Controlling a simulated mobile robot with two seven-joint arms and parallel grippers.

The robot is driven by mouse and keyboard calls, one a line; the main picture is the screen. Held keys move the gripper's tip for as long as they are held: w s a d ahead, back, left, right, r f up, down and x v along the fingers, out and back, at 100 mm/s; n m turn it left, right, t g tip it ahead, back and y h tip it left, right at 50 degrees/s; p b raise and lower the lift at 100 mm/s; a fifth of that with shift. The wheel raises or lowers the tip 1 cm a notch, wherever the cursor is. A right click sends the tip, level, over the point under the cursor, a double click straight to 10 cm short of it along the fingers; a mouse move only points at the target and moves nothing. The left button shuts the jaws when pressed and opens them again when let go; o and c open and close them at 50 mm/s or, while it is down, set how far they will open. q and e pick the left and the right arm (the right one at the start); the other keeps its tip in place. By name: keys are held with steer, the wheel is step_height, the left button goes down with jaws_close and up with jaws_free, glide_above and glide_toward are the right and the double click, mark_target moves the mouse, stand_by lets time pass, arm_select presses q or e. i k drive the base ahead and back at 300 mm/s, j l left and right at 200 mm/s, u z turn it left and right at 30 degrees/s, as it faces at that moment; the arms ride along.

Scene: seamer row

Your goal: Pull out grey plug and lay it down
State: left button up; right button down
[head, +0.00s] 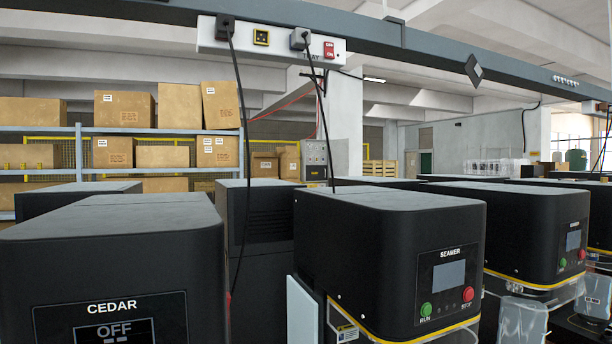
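A white power strip (275,50) hangs under the dark overhead beam. The grey plug (300,39) sits in its socket on the right side of the strip, and its black cord runs down behind the SEAMER machine. A black plug (225,27) sits in the left socket, with its cord hanging down between the machines. A yellow-edged socket (261,37) between them is empty. A red switch (329,50) is at the strip's right end. Neither of my grippers is in view.
The black CEDAR machine (110,270), its display reading OFF, stands at the front left. The SEAMER machine (390,250) stands at the centre right, with more machines behind. The dark beam (430,50) crosses overhead. Shelves with cardboard boxes (124,110) stand at the back left.

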mark_target(298, 36)
steer(key=i+l+u, duration=0.15)
steer(key=l, duration=0.55)
steer(key=i+l+u, duration=0.15)
steer(key=l, duration=0.55)
steer(key=i+l+u, duration=0.1)
steer(key=l, duration=0.65)
steer(key=i+l+u, duration=0.15)
steer(key=l, duration=0.6)
steer(key=k, duration=0.05)
